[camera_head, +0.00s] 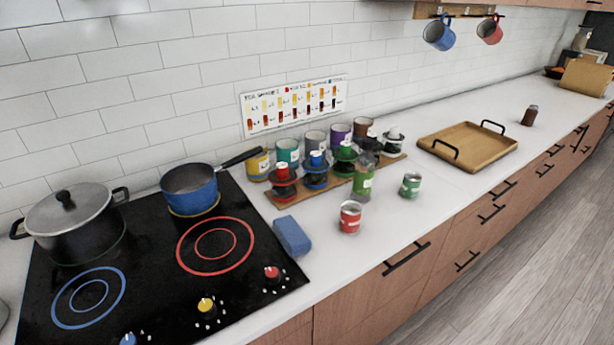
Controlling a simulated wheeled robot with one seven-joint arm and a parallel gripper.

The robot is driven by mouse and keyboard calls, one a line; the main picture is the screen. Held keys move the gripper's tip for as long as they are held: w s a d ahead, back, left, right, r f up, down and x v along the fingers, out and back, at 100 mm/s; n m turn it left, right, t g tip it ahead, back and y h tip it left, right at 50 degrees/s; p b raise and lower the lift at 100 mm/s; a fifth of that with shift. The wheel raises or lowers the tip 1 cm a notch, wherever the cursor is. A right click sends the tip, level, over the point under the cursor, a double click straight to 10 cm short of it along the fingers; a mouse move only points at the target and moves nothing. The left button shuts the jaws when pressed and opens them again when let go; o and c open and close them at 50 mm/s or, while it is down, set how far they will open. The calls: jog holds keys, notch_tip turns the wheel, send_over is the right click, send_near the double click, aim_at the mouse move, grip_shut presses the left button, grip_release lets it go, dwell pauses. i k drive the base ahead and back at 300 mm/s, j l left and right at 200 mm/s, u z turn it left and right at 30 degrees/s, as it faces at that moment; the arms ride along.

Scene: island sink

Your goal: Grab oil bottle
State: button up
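A bottle with a green label (363,183) and a dark top stands on the white counter, just in front of the row of jars; it is the most bottle-like thing here, but I cannot tell for sure that it holds oil. Several dark round holders with coloured tops stand close to its left and behind it. A red and white can (350,217) stands in front of it to the left, and a green can (410,186) to its right, both apart from it. A small dark brown bottle or shaker (529,116) stands farther right. My gripper is not in view.
A black cooktop (150,270) with a lidded pot (75,220) and a blue saucepan (191,190) is at the left. A blue block (291,236) lies beside it. A wooden tray (467,146) is at the right. Mugs hang above. Counter in front of the tray is clear.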

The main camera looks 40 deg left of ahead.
aim_at(363, 171)
jog(key=u, duration=1.3)
jog(key=i+l+u, duration=0.45)
jog(key=l+u, duration=0.25)
jog(key=i+l+u, duration=0.2)
jog(key=l, duration=0.3)
jog(key=i+l+u, duration=0.1)
jog(key=l+u, duration=0.15)
